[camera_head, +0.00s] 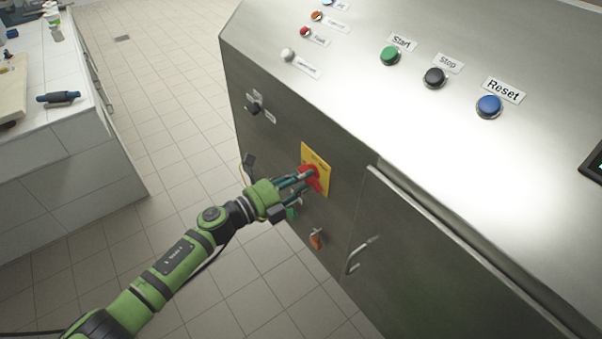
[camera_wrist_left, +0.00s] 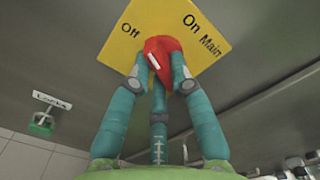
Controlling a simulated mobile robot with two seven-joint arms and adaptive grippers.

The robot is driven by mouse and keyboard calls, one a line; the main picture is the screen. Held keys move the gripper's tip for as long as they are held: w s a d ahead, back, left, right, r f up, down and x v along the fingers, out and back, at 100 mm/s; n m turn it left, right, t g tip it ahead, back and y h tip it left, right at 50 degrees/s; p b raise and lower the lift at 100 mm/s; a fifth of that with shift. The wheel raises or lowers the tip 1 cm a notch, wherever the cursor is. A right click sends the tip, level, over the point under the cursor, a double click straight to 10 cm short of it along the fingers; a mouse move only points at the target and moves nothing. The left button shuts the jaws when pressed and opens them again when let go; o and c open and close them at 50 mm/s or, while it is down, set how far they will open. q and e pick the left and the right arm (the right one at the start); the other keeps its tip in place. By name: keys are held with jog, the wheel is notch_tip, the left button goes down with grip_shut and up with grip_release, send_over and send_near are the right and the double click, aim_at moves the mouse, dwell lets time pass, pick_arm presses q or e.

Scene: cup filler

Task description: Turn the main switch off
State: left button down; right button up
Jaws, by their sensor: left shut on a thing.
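The main switch is a red knob (camera_head: 313,180) on a yellow plate (camera_head: 318,160) on the machine's steel side. In the left wrist view the plate (camera_wrist_left: 180,18) reads "Off" at left and "On Main" at right. The knob (camera_wrist_left: 160,47) has a white mark on its left part, on the side of the word "Off". My left gripper (camera_head: 303,181) is shut on the knob, with teal fingers on both sides of it and a third finger below. The fingers hide the knob's lower part. My right gripper is not in view.
Start (camera_head: 390,56), Stop (camera_head: 434,77) and Reset (camera_head: 488,106) buttons sit on the sloping top. A black switch (camera_head: 254,108) is left of the plate. An orange knob (camera_head: 316,241) and a door handle (camera_head: 360,254) are below. Tiled floor is free at left, beside a white counter (camera_head: 70,160).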

pick_arm(q)
jog(key=n+p, duration=0.2)
jog(key=n, duration=0.2)
jog(key=shift+s+n, duration=0.1)
jog(key=shift+n, duration=0.2)
dwell(0.3)
jog(key=c, duration=1.1)
grip_release()
jog(key=v, duration=1.2)
